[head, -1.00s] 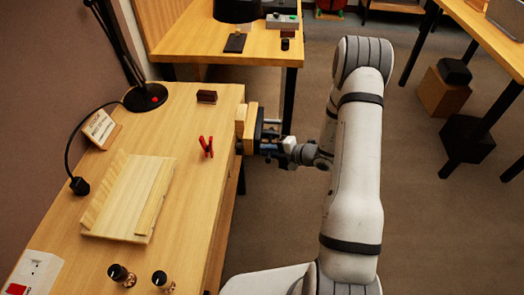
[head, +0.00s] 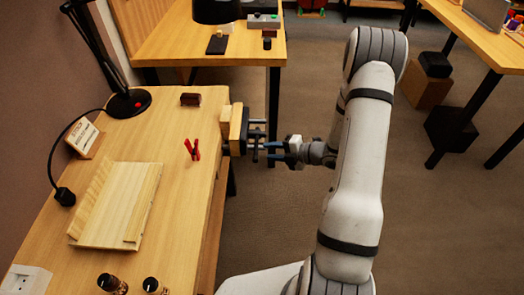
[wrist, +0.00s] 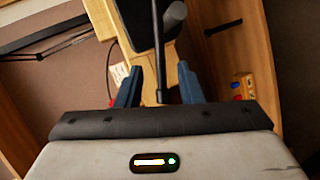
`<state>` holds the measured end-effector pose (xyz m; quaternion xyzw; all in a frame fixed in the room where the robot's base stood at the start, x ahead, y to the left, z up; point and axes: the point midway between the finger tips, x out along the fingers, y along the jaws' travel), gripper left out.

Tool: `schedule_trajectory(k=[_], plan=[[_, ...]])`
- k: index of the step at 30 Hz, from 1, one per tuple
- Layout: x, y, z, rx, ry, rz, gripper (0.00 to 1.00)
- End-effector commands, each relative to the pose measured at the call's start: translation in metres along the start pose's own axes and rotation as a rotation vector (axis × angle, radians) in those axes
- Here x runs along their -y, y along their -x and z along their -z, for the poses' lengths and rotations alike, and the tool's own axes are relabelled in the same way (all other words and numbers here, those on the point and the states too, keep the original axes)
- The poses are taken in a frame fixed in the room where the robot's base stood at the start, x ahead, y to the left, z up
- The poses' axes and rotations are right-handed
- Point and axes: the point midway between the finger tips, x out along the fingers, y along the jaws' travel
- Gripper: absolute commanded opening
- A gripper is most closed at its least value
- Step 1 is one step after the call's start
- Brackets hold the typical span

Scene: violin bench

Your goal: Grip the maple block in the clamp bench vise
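The bench vise (head: 245,131) is fixed at the right edge of the near bench, with a wooden jaw, a dark plate and a metal screw. A pale block (head: 225,117), which looks like the maple block, stands against the jaw's bench side; whether it is clamped I cannot tell. My gripper (head: 272,151) is just right of the vise, near its handle. In the wrist view its blue fingers (wrist: 158,86) are well apart. A thin metal bar (wrist: 158,55) shows between them, apparently untouched. The vise's dark plate (wrist: 138,18) lies beyond; the pale block cannot be made out there.
Red clamp-like pliers (head: 192,149), a dark red block (head: 190,99), a wooden board (head: 120,205) and small bottles (head: 112,284) are on the bench. A black lamp (head: 128,103) stands behind. A second table (head: 200,40) is at the back. Open floor lies right of the vise.

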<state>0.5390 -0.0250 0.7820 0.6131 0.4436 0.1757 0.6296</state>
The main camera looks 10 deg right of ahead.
Motion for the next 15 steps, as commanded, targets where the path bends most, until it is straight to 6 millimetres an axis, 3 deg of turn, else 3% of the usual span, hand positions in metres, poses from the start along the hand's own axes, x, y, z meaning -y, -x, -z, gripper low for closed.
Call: schedule_trajectory(k=[3,11,15], plan=[[-0.0004,0.0106,-0.0008,0.002,0.001,0.000,0.34],[-0.0003,0.0129,-0.0004,0.000,0.001,0.000,0.34],[-0.0034,0.0127,0.0020,-0.009,0.022,0.004,0.25]])
